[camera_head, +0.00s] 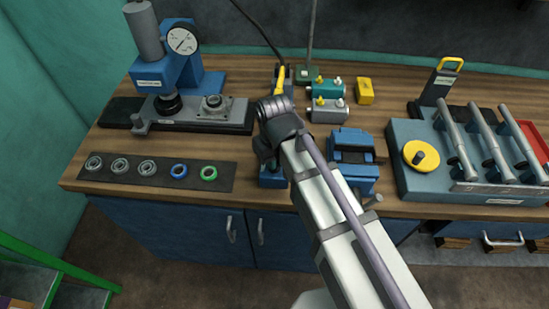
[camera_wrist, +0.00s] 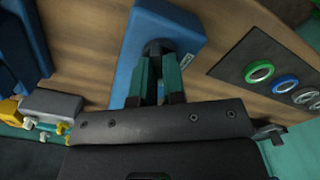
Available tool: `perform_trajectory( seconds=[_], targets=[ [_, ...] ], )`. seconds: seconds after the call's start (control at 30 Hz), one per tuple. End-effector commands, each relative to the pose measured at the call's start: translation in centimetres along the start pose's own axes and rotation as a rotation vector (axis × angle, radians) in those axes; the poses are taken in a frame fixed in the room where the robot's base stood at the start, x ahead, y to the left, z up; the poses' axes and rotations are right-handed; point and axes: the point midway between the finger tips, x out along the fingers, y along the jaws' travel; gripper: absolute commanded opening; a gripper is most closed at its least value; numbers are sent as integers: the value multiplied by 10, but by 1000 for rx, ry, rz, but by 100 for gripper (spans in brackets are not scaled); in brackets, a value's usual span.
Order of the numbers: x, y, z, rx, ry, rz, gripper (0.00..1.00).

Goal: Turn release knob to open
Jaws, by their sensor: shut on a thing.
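A blue block-shaped fixture (camera_wrist: 185,35) stands near the front edge of the bench. In the head view only part of its blue base (camera_head: 272,179) shows past my arm. My gripper (camera_wrist: 160,72) reaches down over this fixture, its two greenish fingers close together. They are shut on a dark knob (camera_wrist: 157,47) at the fixture's face. Most of the knob is hidden between the fingers, so its turn angle cannot be told. In the head view my gripper (camera_head: 268,160) is largely covered by my own wrist.
A blue vise (camera_head: 353,155) stands close to the right of my arm. A dark strip with several rings (camera_head: 147,168) lies to the left. Behind are a dial gauge press (camera_head: 182,40) and small valve blocks (camera_head: 327,88). A grey-blue fixture with a yellow knob (camera_head: 421,157) stands right.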

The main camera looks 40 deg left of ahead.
Motion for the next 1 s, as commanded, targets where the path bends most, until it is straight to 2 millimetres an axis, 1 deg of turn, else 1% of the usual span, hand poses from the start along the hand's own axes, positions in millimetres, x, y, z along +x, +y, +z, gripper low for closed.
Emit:
perform_trajectory(
  seconds=[0.7, 1.0],
  targets=[
    [0, 0, 0, -670, -1, 0, 0],
    [0, 0, 0, -880, -1, -1, 0]
  ],
)
